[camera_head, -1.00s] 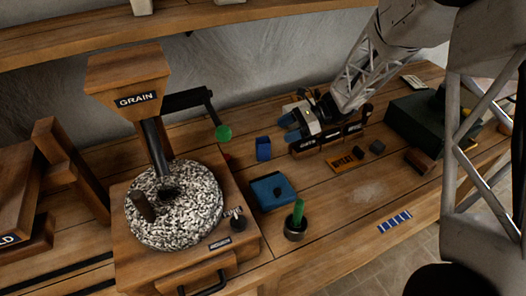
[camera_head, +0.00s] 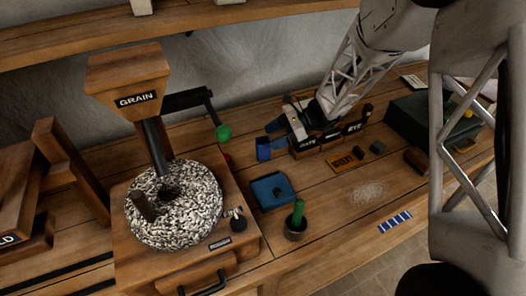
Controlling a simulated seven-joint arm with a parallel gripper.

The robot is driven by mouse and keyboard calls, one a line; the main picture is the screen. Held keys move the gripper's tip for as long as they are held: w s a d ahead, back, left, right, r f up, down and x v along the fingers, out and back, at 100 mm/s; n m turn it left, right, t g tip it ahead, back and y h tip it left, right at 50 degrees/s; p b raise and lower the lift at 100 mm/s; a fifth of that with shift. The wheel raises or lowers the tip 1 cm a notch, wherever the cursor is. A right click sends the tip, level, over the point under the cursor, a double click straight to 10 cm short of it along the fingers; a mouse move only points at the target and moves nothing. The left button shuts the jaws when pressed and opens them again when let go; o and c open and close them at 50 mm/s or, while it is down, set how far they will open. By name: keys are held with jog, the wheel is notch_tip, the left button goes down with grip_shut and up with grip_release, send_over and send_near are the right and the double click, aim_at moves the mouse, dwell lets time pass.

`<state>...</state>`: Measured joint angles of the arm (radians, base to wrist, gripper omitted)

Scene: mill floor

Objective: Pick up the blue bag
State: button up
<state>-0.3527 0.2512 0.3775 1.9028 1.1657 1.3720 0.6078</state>
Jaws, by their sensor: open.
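A small upright blue bag (camera_head: 263,150) stands on the bench in the middle of the head view, left of the labelled bins. My gripper (camera_head: 272,134) reaches in from the upper right, its blue fingertips pointing left. It is open, with its fingertips close to the upper right of the bag. I cannot tell whether they touch it. Nothing shows between the fingers.
Labelled wooden bins (camera_head: 330,138) sit below my gripper. A blue pad (camera_head: 272,191) and a dark pot with a green handle (camera_head: 296,228) lie nearer. A green-tipped crank (camera_head: 223,133) and millstone (camera_head: 174,205) are left. A dark green box (camera_head: 420,118) is right.

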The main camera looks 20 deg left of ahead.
aim_at(263, 140)
jog(key=shift+x, duration=1.55)
grip_shut()
jog(key=shift+r, duration=0.1)
notch_tip(263, 140, up, 10)
dwell(0.7)
